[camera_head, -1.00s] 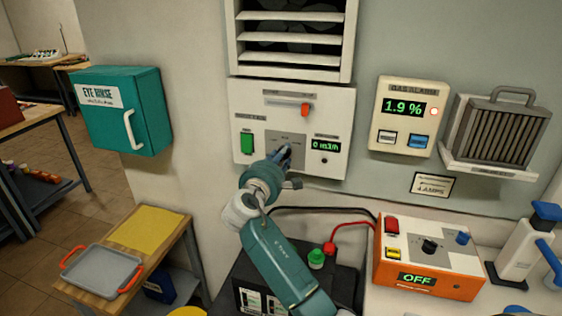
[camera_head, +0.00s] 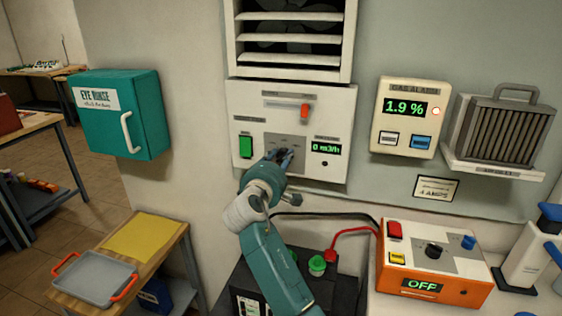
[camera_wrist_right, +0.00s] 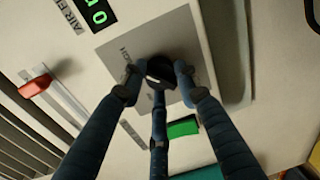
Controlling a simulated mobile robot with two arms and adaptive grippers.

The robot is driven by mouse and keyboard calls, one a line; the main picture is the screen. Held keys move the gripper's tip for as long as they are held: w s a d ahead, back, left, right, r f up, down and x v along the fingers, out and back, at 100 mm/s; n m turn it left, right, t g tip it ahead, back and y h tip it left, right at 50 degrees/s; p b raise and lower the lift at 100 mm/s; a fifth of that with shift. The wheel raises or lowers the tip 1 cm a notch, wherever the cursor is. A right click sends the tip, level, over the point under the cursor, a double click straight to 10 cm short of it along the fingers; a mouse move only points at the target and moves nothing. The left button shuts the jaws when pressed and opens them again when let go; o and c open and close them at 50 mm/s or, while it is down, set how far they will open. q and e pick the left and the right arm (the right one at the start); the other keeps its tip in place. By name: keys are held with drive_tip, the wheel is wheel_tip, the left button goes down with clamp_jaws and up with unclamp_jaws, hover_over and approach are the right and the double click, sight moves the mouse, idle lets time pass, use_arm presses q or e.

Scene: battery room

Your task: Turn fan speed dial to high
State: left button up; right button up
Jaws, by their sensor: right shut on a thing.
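The fan speed dial (camera_wrist_right: 160,68) is a dark round knob on a grey plate, seen in the right wrist view. My right gripper (camera_wrist_right: 158,72) has its fingers closed around the knob. In the head view my right gripper (camera_head: 279,157) covers the dial on the white fan control panel (camera_head: 232,100). Which mark the dial points to is hidden by the fingers. The panel's airflow display (camera_head: 327,147) reads 0 m3/h. My left gripper is not in view.
On the panel are a green switch (camera_head: 246,146) and an orange-red lever (camera_head: 304,111). The louvred fan vent (camera_head: 290,56) is above. The gas alarm (camera_head: 405,118) reads 1.9 %. An orange charger (camera_head: 470,286) showing OFF and a dark battery (camera_head: 262,282) stand below.

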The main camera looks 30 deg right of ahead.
drive_tip(key=shift+f, duration=0.25)
drive_tip(key=o, duration=1.1)
drive_tip(key=shift+o, duration=0.3)
drive_tip(key=shift+r, duration=0.15)
drive_tip(key=shift+a, duration=0.1)
drive_tip(key=f+v, duration=0.1)
drive_tip(key=v, duration=1.1)
drive_tip(key=shift+r, duration=0.5)
